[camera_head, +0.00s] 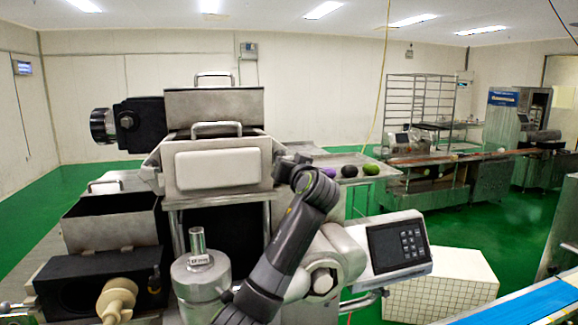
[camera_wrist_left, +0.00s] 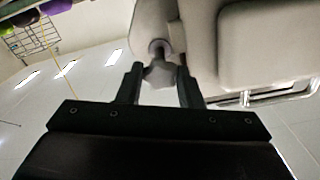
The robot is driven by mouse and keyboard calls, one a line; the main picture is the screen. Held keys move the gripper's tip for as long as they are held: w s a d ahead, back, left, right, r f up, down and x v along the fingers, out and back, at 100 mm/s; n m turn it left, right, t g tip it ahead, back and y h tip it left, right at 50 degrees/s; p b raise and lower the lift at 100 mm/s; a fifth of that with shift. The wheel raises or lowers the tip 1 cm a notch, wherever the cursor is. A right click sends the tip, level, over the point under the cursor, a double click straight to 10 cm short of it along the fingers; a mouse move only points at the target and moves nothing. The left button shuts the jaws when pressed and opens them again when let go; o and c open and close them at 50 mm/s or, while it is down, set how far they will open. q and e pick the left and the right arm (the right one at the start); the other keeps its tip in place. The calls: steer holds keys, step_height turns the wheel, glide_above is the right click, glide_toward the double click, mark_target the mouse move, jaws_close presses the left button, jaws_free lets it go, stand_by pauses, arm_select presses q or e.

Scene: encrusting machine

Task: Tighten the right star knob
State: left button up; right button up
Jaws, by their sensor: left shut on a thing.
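The star knob (camera_wrist_left: 160,73) is a grey lobed knob on the underside of the metal machine, seen in the left wrist view. My left gripper (camera_wrist_left: 160,82) has one finger on each side of it and is shut on it. In the head view my dark left arm rises from the bottom centre to the right side of the metal hopper (camera_head: 222,166). There the wrist end of the arm (camera_head: 290,165) is small, and I cannot make out the knob. My right gripper is in neither view.
A control panel (camera_head: 398,246) with a keypad stands right of the arm. A metal cylinder (camera_head: 199,275) stands in front of the hopper. Purple, black and green round items (camera_head: 349,171) lie on a surface behind the arm. A blue belt (camera_head: 535,305) is at the lower right.

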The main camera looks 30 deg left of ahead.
arm_select(q)
steer(key=shift+f+n+b, duration=0.1)
steer(key=shift+n+b, duration=8.4)
steer(key=shift+b, duration=1.4)
steer(key=o, duration=1)
steer(key=shift+d, duration=0.1)
